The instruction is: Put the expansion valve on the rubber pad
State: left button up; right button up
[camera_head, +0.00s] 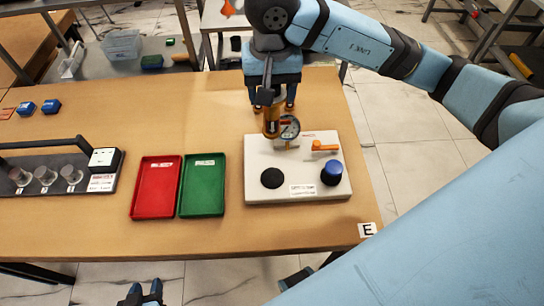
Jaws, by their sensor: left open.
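A brass-coloured fitting (271,124), which looks like the expansion valve, stands upright at the back of the white gauge rig, just left of the gauge. My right gripper (271,101) is above and around its upper part. Its fingers are partly confused with the fitting, so I cannot tell whether they grip it. A round black disc (272,178), apparently the rubber pad, lies bare on the front left of the rig (310,155). My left gripper (143,291) is open and empty at the bottom edge, in front of the table.
The rig also carries a gauge (289,127), an orange lever (325,146) and a blue knob (332,172). Red (155,188) and green (203,186) trays lie empty to its left. A dark rack with clear cups (46,175) stands farther left. Blue objects (50,106) lie behind it.

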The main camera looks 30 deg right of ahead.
notch_tip(320, 180, down, 20)
jog(key=shift+s+r+p, duration=0.2)
jog(key=shift+s+p, duration=0.05)
jog(key=shift+p, duration=0.15)
jog(key=shift+f, duration=0.2)
jog(key=o, duration=1.4)
jog(key=shift+c, duration=0.2)
